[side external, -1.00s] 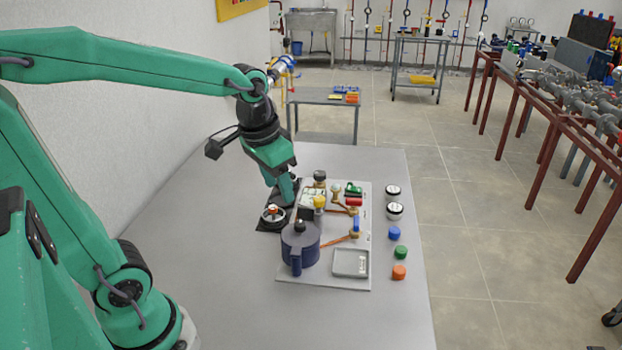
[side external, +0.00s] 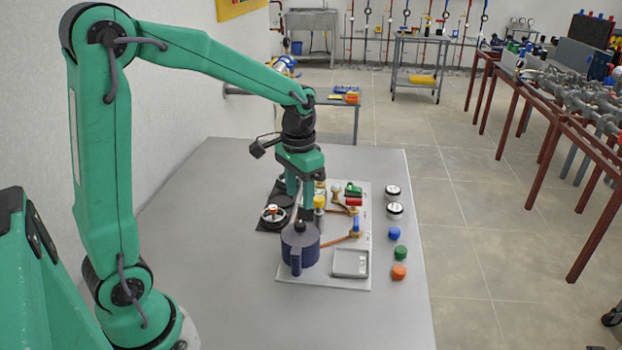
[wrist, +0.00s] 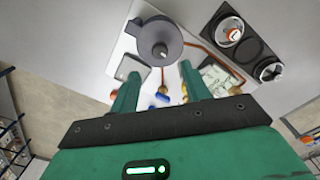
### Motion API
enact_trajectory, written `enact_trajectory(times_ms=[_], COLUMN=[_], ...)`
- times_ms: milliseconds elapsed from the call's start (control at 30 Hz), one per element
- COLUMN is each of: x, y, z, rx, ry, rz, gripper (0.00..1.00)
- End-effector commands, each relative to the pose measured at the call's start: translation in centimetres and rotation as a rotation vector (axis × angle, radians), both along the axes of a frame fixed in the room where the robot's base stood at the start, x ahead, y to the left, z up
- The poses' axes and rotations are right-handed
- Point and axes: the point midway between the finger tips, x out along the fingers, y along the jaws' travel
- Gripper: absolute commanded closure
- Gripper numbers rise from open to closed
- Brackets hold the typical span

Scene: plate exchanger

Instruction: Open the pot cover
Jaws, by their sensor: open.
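The dark blue pot (side external: 300,258) stands upright on the white board, its handle toward the front in the side external view. Its cover (side external: 312,238) is on top, with a dark knob (side external: 299,227) in the middle. In the wrist view the cover (wrist: 172,33) and grey knob (wrist: 160,50) lie beyond my fingertips. My gripper (side external: 300,208) points down, open and empty, above and behind the pot. In the wrist view my gripper (wrist: 160,72) has its fingers apart, with the knob lined up roughly between them. No contact with the knob is visible.
A pressure gauge-like fitting with a red-and-white top (side external: 273,214) sits on a black plate left of the pot. Copper pipes and valves (side external: 355,228) and a grey tray (side external: 351,262) are to the right. Blue, green and orange caps (side external: 399,271) stand at the right. The front left table is clear.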

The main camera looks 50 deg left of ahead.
Motion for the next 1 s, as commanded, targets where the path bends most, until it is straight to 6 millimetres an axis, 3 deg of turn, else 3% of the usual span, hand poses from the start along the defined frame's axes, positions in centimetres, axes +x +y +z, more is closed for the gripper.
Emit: enact_trajectory(times_ms=[167, 700, 1000], x=[0.0, -0.1, -0.1], y=[0.0, 0.0, 0.0], z=[-1.0, -6.9, -7.7], rx=[0.0, 0.0, 0.0], ry=[0.002, 0.002, 0.0], rz=[0.0, 0.0, 0.0], gripper=[0.53, 0.53, 0.53])
